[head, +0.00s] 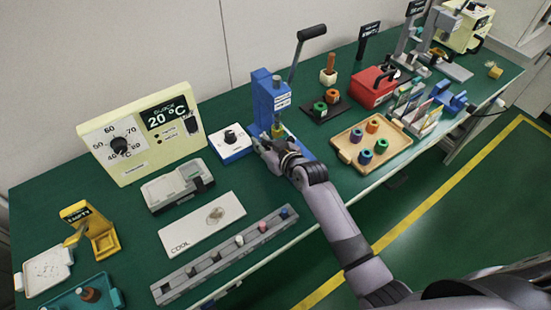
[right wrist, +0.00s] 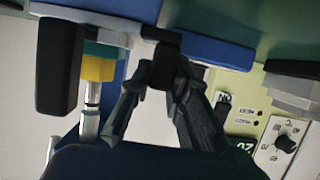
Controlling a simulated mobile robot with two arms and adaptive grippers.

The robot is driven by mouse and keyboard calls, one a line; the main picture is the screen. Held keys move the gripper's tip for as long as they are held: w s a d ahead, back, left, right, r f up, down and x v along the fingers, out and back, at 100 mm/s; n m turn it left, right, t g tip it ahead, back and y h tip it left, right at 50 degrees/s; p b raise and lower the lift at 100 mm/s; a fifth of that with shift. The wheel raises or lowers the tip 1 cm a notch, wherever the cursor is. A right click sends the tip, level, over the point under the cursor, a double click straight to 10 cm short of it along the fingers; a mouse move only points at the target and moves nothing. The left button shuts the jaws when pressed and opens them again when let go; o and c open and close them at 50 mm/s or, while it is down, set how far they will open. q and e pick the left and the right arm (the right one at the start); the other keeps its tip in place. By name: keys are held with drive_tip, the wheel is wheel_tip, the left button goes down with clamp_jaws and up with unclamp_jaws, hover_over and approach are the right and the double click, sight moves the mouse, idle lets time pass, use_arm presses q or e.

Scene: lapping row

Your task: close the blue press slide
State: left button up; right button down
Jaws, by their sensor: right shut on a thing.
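The blue press (head: 263,98) stands at the middle of the green bench, its black-handled lever (head: 297,55) raised. My right gripper (head: 264,146) is low at the front of the press. In the right wrist view, its two fingers (right wrist: 165,88) are shut on a small black handle (right wrist: 166,63). This handle sits at the end of a pale grey slide strip (right wrist: 105,33) by the press's blue base. A yellow piece (right wrist: 97,68) and a metal rod show beside it. In the head view, the gripper hides most of the slide, and I cannot tell how far out it stands. My left gripper is not in view.
A blue-and-white dial box (head: 231,143) stands close left of the press. A wooden tray (head: 372,142) with coloured rings lies to its right. A grey rack (head: 225,256) and a white COOL plate (head: 202,224) lie at front left. A cream gauge panel (head: 140,135) stands behind.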

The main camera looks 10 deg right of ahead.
drive_tip(key=shift+w+a, duration=0.1)
drive_tip(key=shift+w, duration=0.3)
drive_tip(key=shift+r, duration=0.1)
drive_tip(key=c, duration=1.8)
unclamp_jaws()
drive_tip(key=shift+c, duration=0.2)
drive_tip(key=o, duration=0.4)
drive_tip(key=shift+w, duration=0.15)
drive_tip(key=shift+c, duration=0.2)
drive_tip(key=shift+s, duration=0.2)
drive_tip(key=v, duration=1.1)
drive_tip(key=shift+s, duration=0.35)
drive_tip(key=shift+r, duration=0.1)
